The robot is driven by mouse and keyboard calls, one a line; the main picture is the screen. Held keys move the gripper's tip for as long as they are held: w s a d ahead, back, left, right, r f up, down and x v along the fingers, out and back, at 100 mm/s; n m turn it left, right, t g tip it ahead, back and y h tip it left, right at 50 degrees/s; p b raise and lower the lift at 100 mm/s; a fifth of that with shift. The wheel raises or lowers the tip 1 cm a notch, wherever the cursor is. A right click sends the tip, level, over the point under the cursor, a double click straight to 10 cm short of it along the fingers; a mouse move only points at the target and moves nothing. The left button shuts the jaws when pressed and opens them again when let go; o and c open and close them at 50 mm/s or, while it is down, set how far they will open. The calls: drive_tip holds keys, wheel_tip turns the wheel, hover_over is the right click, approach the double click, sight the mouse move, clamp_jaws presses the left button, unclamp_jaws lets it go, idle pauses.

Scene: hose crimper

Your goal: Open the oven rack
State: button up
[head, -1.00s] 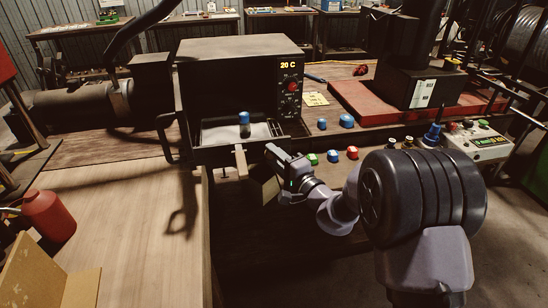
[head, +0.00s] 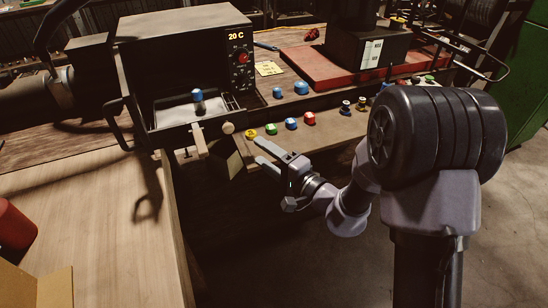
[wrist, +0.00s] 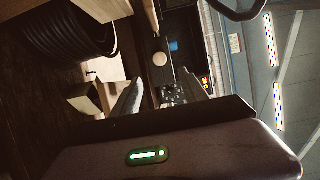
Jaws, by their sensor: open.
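The oven (head: 180,62) is a dark box with a "20 C" display on its front. Its front is open, and a rack (head: 232,106) shows at the opening, with a blue-capped piece (head: 198,98) standing on it. A light wooden handle (head: 200,141) projects below the rack's front, with a round knob (head: 227,128) to its right. My gripper (head: 259,151) is open and empty, right of the handle and apart from it. In the wrist view, the two fingers of my gripper (wrist: 160,93) are spread; the knob (wrist: 160,59) and the blue-capped piece (wrist: 173,46) lie beyond them.
Several coloured caps, such as a red one (head: 309,118), line the bench edge right of my gripper. A block (head: 227,158) sits below the knob. A red-based machine (head: 350,62) stands behind. A wooden table (head: 80,190) is at left.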

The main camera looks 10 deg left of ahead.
drive_tip(key=v, duration=0.4)
drive_tip(key=shift+d, duration=0.1)
